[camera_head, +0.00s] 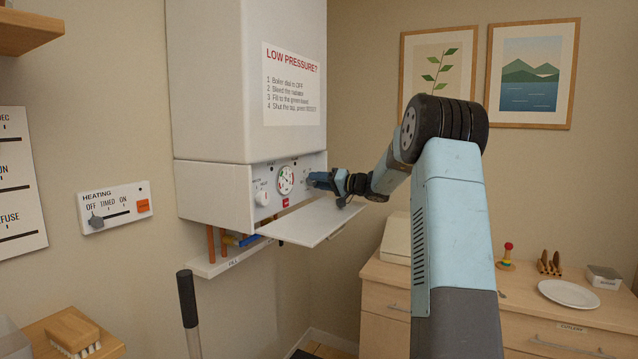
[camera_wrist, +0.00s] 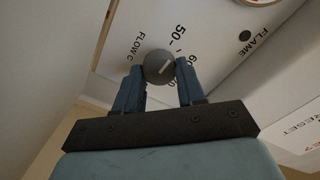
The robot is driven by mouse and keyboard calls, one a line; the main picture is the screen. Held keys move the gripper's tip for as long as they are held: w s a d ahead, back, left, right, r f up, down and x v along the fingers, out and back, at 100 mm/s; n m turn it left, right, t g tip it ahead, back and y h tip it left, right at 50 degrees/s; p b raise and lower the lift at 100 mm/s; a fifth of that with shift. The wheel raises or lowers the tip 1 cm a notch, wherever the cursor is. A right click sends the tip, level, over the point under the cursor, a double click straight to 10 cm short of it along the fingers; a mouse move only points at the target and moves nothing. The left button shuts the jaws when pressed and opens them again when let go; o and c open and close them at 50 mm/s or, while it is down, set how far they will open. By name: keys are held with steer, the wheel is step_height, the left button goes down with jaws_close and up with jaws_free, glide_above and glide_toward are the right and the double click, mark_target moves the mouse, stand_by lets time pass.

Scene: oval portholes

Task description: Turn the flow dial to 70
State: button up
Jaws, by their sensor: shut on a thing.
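The flow dial (camera_wrist: 159,67) is a round dark grey knob with a short white mark, on the white boiler panel in the wrist view. "FLOW C" is printed beside it, with the numbers 50, 60 and 70 along its scale. The white mark slants towards the side with the numbers, roughly near 60; the exact reading is hard to tell. My gripper (camera_wrist: 160,80) is shut on the dial, one blue finger on each side. In the head view my gripper (camera_head: 318,180) is at the right end of the boiler's panel (camera_head: 240,208) and hides the dial.
The panel also carries a white knob (camera_head: 263,198), a round gauge (camera_head: 286,180) and a red button (camera_head: 285,203). An open flap (camera_head: 310,226) hangs out just below my gripper. A dresser with a plate (camera_head: 568,294) stands at the right.

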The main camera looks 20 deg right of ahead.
steer(key=m, duration=0.5)
steer(key=shift+d+f+m, duration=0.2)
steer(key=shift+m, duration=0.2)
steer(key=m, duration=0.6)
steer(key=shift+f, duration=0.2)
steer(key=m, duration=0.6)
steer(key=shift+f+m, duration=0.15)
steer(key=shift+m, duration=0.15)
steer(key=m, duration=0.4)
steer(key=shift+s+a+m, duration=0.1)
steer(key=shift+m, duration=0.3)
steer(key=o, duration=1)
steer(key=shift+a, duration=0.1)
steer(key=shift+o, duration=0.2)
